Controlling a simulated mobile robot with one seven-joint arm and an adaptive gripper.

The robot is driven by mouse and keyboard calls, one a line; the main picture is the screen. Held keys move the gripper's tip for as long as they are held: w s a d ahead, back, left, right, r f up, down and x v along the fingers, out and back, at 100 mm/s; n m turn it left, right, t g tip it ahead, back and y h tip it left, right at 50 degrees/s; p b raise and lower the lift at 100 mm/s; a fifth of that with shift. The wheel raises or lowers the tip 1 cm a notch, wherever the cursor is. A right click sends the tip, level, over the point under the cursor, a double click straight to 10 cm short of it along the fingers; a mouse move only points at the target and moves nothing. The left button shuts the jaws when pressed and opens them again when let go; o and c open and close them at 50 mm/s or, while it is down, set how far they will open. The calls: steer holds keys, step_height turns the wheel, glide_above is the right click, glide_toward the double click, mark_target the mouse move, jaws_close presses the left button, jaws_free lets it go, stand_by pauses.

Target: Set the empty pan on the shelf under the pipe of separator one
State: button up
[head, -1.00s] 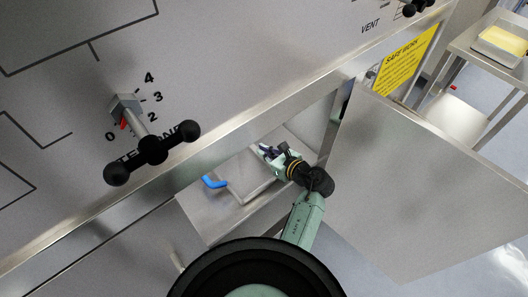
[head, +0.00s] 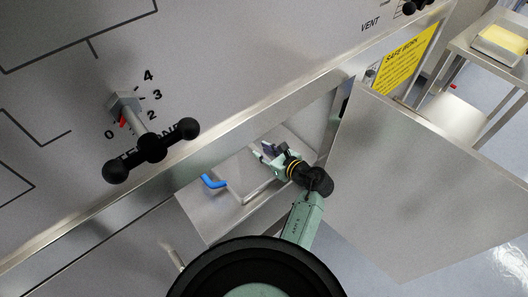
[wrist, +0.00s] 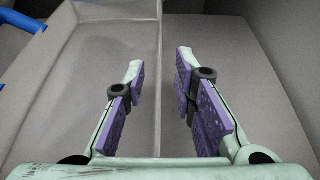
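The metal pan (head: 240,172) sits on the shelf (head: 212,217) inside the open cabinet bay, with a blue handle (head: 213,181) at its left. It also shows in the wrist view (wrist: 85,75), where it looks empty. My gripper (head: 264,150) reaches into the bay at the pan's right side. In the wrist view my gripper (wrist: 160,95) is open, its purple pads apart on either side of the pan's right wall. I cannot tell whether a pad touches it. The pipe of the separator is not visible.
An open metal door (head: 430,190) stands right of the bay. The panel above carries a black-knobbed valve handle (head: 152,147). A steel cart (head: 480,45) with a yellow item stands at the far right. In the wrist view, bare shelf lies right of the pan.

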steer(key=shift+r, duration=0.15)
steer(key=b+v, duration=0.1)
steer(key=v, duration=1.1)
steer(key=shift+b, duration=0.35)
steer(key=shift+s, duration=0.1)
